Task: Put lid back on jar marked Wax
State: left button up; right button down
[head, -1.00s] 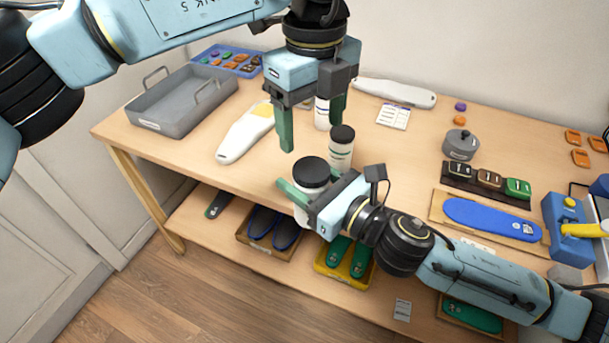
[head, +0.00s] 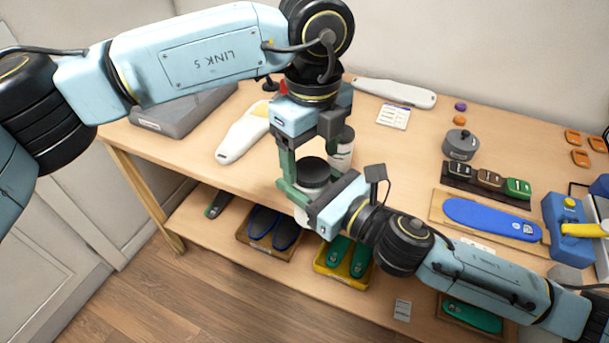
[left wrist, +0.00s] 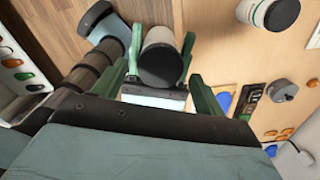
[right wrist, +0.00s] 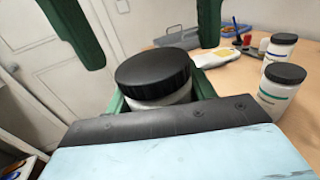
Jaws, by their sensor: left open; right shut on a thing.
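A white jar (head: 301,214) with a black ribbed lid (head: 313,171) on its top is held upright in my right gripper (head: 312,207), which is shut around its body. No label can be read on it. The lid also shows in the left wrist view (left wrist: 160,66) and the right wrist view (right wrist: 153,72). My left gripper (head: 312,178) points down over this jar, open. In the right wrist view its two green fingers hang on either side above the lid, apart from it.
Two more white jars with black lids stand on the table (head: 235,178) close by, a nearer one (right wrist: 280,85) and a farther one (right wrist: 283,48). A grey tray (head: 170,120), a white insole form (head: 243,137) and a grey pot (head: 460,145) lie around. The held jar is near the front edge.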

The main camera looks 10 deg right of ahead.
pick_arm(q)
jog(key=shift+f, duration=0.85)
jog(key=shift+c, duration=0.3)
jog(key=c, duration=0.9)
jog(key=m, duration=0.5)
jog(key=shift+m, duration=0.3)
jog(key=m, duration=0.4)
jog(key=o, duration=1.1)
jog(key=shift+c, duration=0.2)
jog(key=shift+d, duration=0.1)
